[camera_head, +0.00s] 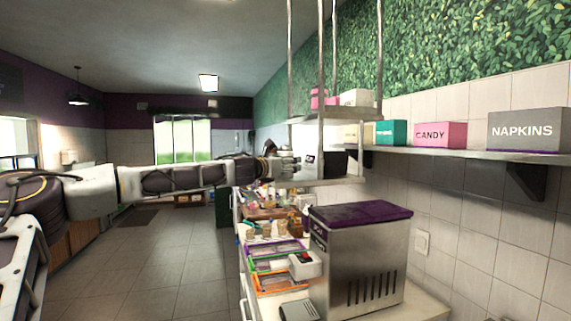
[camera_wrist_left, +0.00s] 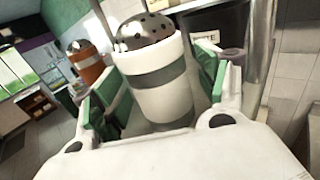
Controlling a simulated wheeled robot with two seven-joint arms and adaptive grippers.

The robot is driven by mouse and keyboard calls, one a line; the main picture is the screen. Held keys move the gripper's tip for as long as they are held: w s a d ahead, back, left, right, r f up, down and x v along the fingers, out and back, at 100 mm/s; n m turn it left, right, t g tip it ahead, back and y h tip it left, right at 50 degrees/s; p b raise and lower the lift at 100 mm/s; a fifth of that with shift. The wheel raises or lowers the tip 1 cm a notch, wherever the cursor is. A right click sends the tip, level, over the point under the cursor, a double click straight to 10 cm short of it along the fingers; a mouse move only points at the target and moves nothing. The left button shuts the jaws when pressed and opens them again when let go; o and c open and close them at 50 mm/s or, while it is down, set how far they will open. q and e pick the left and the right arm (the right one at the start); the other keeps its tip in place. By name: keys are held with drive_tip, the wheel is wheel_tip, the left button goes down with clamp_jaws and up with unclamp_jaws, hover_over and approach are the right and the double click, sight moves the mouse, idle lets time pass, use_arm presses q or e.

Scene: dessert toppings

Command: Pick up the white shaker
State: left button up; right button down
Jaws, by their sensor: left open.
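The white shaker (camera_wrist_left: 157,85) has a grey band and a domed metal lid with holes. In the left wrist view it stands between the two green-padded fingers of my left gripper (camera_wrist_left: 162,80), which is open around it. A gap shows at the right finger; contact at the left finger is unclear. In the head view my left arm reaches from the left to the low hanging metal shelf, with its gripper (camera_head: 275,167) at the shelf's left end. The shaker is too small to make out surely there. My right gripper is not in view.
An orange-brown shaker (camera_wrist_left: 88,66) with a metal lid stands left of the white one. A shelf post (camera_wrist_left: 262,50) rises close on the right. Below the hanging shelf (camera_head: 330,181) is a counter with coloured trays (camera_head: 275,283) and a steel machine with a purple lid (camera_head: 360,215).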

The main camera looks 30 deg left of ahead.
sight(283, 147)
use_arm(q)
drive_tip(key=shift+w, duration=0.25)
idle(0.4)
drive_tip(key=c, duration=1.2)
drive_tip(key=shift+r, duration=0.1)
drive_tip(key=shift+r+p, duration=0.55)
drive_tip(key=shift+r, duration=2.1)
drive_tip(key=shift+r+p, duration=0.4)
drive_tip(key=shift+r, duration=1.9)
